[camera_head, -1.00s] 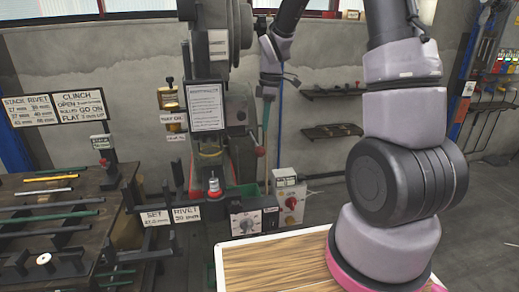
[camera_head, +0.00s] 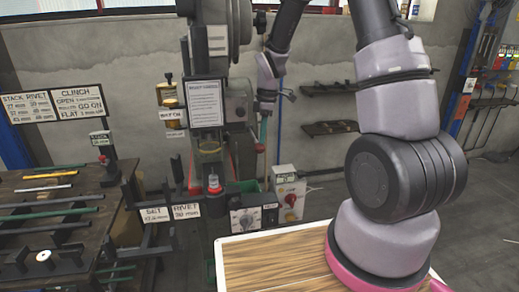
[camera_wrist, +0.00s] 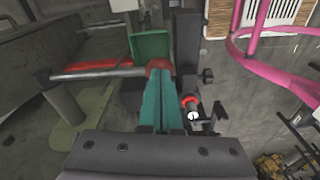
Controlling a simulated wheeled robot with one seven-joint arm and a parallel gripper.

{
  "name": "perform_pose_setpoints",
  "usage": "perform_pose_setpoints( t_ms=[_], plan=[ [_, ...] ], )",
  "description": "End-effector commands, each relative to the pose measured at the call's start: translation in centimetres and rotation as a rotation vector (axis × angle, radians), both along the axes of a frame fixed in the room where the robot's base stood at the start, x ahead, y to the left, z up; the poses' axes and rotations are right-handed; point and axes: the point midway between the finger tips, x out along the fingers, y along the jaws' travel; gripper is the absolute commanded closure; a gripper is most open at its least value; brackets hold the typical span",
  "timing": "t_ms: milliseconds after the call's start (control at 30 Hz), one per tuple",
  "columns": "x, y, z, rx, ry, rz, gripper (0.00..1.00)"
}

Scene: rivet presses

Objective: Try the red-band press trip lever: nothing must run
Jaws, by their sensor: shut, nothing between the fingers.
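The rivet press (camera_head: 239,105) stands against the wall at the middle left of the head view, with a notice plate on its front. The trip lever's red end (camera_head: 260,148) sticks out at its right side.
A control box with a dial (camera_head: 245,220) and a box with a red knob (camera_head: 290,198) stand below the press. A green bin (camera_wrist: 152,45) lies beyond the fingers. A tool bench (camera_head: 50,205) is at left. A wood-topped surface (camera_head: 275,262) is in front.

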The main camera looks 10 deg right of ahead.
Motion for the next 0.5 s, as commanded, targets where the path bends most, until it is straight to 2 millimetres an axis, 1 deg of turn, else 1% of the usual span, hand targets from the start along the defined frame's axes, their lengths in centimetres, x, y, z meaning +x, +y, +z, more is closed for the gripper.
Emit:
perform_pose_setpoints(
  t_ms=[100, 200, 500],
  plan=[
    [0.0, 0.1, -1.0, 0.000, 0.001, 0.000, 1.00],
    [0.0, 0.1, -1.4, 0.000, 0.000, 0.000, 1.00],
    [0.1, 0.2, -1.6, 0.000, -0.001, 0.000, 1.00]
  ],
)
